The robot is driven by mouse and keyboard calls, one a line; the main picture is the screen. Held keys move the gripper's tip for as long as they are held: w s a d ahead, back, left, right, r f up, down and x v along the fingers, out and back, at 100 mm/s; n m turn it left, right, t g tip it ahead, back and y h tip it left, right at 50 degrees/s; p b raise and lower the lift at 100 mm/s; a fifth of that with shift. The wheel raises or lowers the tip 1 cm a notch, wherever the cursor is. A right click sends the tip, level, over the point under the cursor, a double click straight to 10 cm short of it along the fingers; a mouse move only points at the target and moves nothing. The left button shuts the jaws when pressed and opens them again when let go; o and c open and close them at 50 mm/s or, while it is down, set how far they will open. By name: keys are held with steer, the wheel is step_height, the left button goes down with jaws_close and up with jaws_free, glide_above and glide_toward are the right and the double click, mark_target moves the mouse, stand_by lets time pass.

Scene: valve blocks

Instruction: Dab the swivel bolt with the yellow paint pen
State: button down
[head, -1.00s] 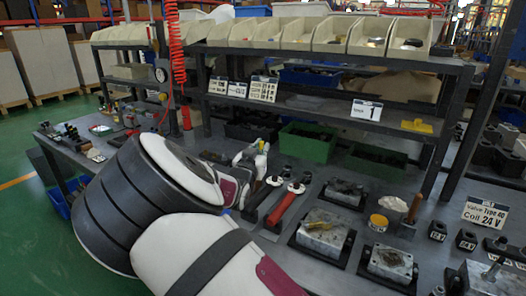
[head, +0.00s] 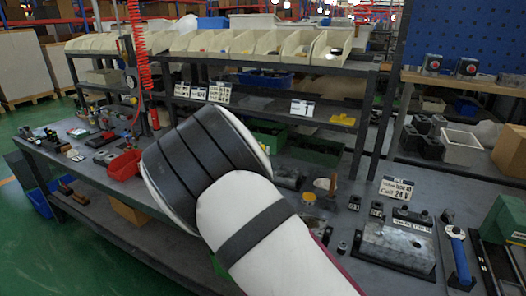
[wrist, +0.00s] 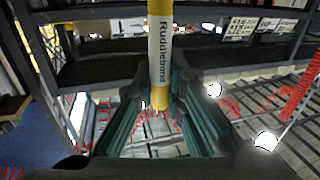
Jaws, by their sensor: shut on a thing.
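The paint pen (wrist: 160,50) is a white and yellow cylinder marked "Ruddlebond" in the wrist view. My gripper (wrist: 160,100) has its dark green fingers on both sides of the pen's lower part and is shut on it. The pen stands upright in that picture; its upper end is cut off by the frame. In the head view my arm hides the gripper and the pen. A large grey block (head: 397,246) with bolts on top sits at the right of the bench. I cannot tell which part is the swivel bolt.
A blue-handled wrench (head: 458,255) lies right of the large block. A sign reading "Coil 24 V" (head: 397,188) stands behind it. Small black blocks (head: 376,208) and a yellow-lidded pot (head: 309,197) are to the left. A shelf rack with bins (head: 285,42) stands behind the bench.

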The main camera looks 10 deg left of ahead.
steer(key=shift+f+b, duration=1.1)
steer(key=shift+f, duration=1.55)
steer(key=shift+f, duration=0.55)
steer(key=shift+r, duration=0.1)
steer(key=shift+r+p, duration=1.35)
steer(key=shift+r, duration=2.15)
